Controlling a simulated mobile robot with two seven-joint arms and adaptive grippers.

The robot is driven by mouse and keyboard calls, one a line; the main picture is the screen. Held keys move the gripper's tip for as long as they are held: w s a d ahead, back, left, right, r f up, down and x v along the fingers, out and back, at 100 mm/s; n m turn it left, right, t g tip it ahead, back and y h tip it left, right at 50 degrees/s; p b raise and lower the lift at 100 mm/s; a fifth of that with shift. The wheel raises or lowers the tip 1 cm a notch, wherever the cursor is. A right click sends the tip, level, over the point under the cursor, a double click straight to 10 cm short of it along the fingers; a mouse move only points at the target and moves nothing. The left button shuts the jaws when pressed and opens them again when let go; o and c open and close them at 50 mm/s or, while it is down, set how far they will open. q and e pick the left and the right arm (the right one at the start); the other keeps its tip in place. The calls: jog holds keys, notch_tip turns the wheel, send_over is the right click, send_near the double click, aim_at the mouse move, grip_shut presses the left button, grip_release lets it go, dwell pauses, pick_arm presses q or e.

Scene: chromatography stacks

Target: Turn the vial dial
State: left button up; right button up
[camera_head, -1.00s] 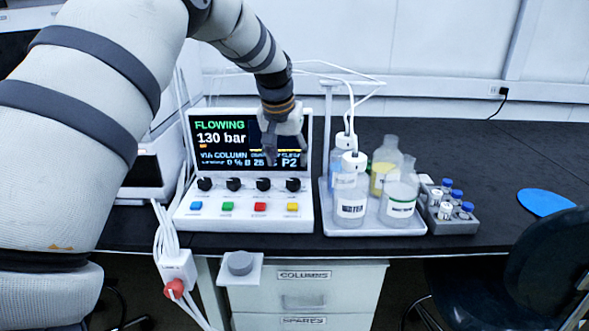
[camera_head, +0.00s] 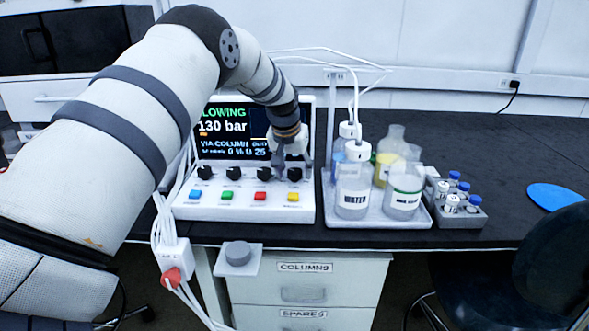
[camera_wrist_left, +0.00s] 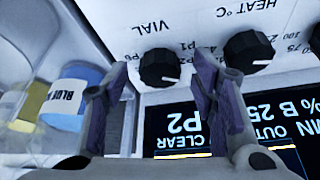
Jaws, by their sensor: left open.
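The vial dial (camera_head: 295,174) is the rightmost black knob on the sloped front of the white control unit. My left gripper (camera_head: 291,160) is open, pointing down just above and behind this dial. In the wrist view its two fingertips (camera_wrist_left: 163,78) are either side of the dial's near edge. I cannot tell whether they touch it. My right gripper is not in view.
The heat dial (camera_wrist_left: 248,53) sits close beside the right finger in the wrist view. Colored buttons (camera_head: 261,196) line the panel's front. Bottles stand in a white tray (camera_head: 350,222) to the right, with a grey vial rack (camera_head: 461,216) beyond. The bench at far right is mostly clear.

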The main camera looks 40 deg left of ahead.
pick_arm(q)
jog(key=c, duration=1.1)
jog(key=shift+c, duration=0.2)
jog(key=shift+a+m+h, duration=0.1)
jog(key=shift+m+h, duration=0.4)
jog(key=shift+m, duration=0.6)
jog(key=shift+a+m+h, duration=0.1)
jog(key=shift+m+h, duration=0.2)
jog(key=shift+m, duration=0.5)
jog(key=m+h+b, duration=0.1)
jog(key=m, duration=0.1)
jog(key=shift+f+m, duration=0.15)
jog(key=shift+m, duration=0.15)
jog(key=shift+a+m, duration=0.1)
jog(key=shift+m, duration=0.6)
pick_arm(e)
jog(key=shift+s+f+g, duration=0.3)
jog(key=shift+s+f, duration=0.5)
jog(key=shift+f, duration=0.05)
pick_arm(q)
jog(key=shift+h, duration=0.3)
